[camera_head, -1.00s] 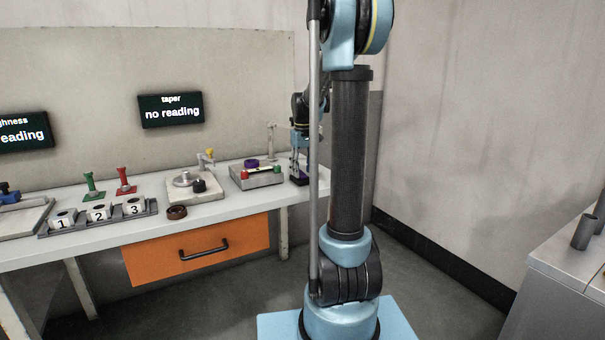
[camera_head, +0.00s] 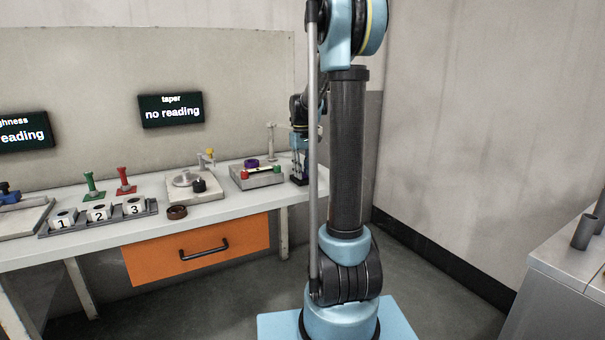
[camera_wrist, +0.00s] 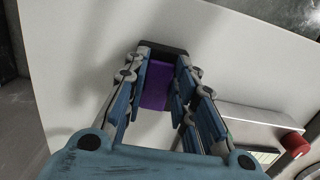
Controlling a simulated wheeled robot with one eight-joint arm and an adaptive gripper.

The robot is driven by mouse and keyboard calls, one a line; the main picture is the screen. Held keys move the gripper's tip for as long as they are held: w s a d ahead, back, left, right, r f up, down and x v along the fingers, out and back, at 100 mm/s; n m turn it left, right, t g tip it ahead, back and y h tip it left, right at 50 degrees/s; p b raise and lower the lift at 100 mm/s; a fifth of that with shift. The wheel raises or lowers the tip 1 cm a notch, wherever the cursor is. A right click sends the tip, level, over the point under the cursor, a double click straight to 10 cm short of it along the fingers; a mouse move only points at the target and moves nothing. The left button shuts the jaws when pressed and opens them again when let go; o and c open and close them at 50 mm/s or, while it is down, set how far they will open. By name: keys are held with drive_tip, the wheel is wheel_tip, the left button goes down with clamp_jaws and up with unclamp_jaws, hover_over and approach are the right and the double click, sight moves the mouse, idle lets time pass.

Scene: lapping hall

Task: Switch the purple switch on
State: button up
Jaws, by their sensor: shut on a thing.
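The purple switch (camera_wrist: 156,86) shows in the wrist view as a purple block between my finger pads, with a dark base (camera_wrist: 164,49) behind it. My gripper (camera_wrist: 163,78) is shut on the purple switch, one finger on each side. In the head view my gripper (camera_head: 299,172) is low over the right end of the bench, partly behind my own arm. The switch's purple part is hidden there. I cannot tell from these frames whether the switch is on or off.
A grey device (camera_head: 257,181) with red and green knobs and a purple ring (camera_head: 251,163) stands just left of my gripper. The taper display (camera_head: 171,110) reads "no reading". An orange drawer (camera_head: 196,250) is under the bench (camera_head: 100,251). A metal cabinet (camera_head: 570,255) stands at right.

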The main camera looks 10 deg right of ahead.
drive_tip(key=shift+g, duration=0.3)
drive_tip(key=o, duration=1.1)
drive_tip(key=shift+c, duration=0.2)
drive_tip(key=shift+r, duration=0.1)
wheel_tip(320, 180, up, 12)
drive_tip(key=w, duration=0.1)
drive_tip(key=shift+w+a, duration=0.2)
drive_tip(key=shift+w, duration=0.05)
